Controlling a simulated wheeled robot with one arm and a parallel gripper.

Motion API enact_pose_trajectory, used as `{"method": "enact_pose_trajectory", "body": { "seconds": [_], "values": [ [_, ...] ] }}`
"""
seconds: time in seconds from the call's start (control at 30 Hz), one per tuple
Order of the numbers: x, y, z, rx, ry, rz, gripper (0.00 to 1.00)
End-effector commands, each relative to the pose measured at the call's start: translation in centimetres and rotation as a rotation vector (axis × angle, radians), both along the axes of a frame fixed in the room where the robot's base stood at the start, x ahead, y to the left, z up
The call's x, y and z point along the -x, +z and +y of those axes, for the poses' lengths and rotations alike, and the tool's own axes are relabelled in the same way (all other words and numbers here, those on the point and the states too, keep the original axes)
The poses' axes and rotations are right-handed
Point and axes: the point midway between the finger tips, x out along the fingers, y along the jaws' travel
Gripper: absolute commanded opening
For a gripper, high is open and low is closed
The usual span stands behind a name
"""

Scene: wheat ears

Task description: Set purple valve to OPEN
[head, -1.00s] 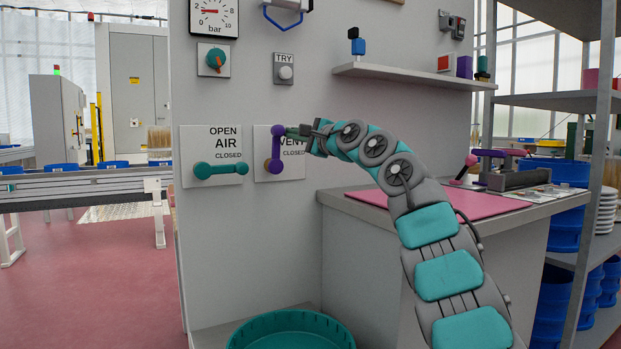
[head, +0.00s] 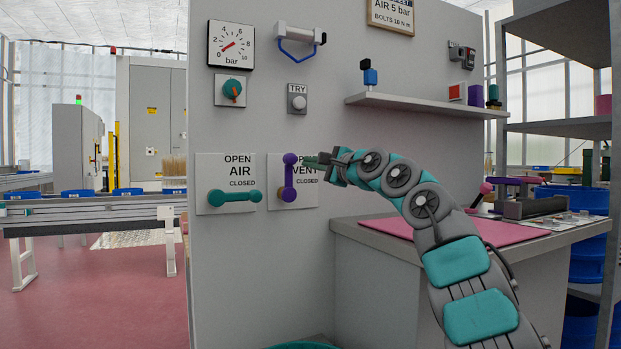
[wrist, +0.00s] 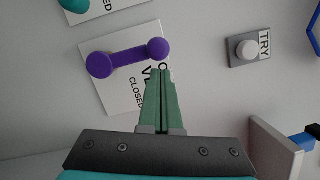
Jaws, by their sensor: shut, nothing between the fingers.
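The purple valve handle (head: 290,177) is on the VENT plate (head: 309,194) on the grey wall panel. It stands upright, its knob at the top by the partly hidden OPEN label and its pivot at the bottom. CLOSED is printed to its right. My gripper (head: 308,161) is shut and empty, its green fingertips just right of the handle's top knob. In the wrist view the purple handle (wrist: 128,57) lies beyond the shut fingertips (wrist: 161,72), its knob end close to them. I cannot tell whether they touch.
A teal handle (head: 235,197) lies horizontal toward CLOSED on the AIR plate to the left. Above are a pressure gauge (head: 231,45), a knob (head: 234,91) and a TRY button (head: 298,103). A shelf (head: 420,104) and a bench with a pink mat (head: 470,235) are to the right.

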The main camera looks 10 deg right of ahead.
Motion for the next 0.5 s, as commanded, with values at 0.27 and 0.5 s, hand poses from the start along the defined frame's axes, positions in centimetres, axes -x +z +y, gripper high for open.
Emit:
{"method": "enact_pose_trajectory", "body": {
  "seconds": [0.27,0.5],
  "values": [
    [3.0,-0.7,-1.7,0.005,-0.001,-0.001,0.0],
    [4.5,-0.7,-2.7,0.002,-0.001,-0.001,0.0]
  ]
}}
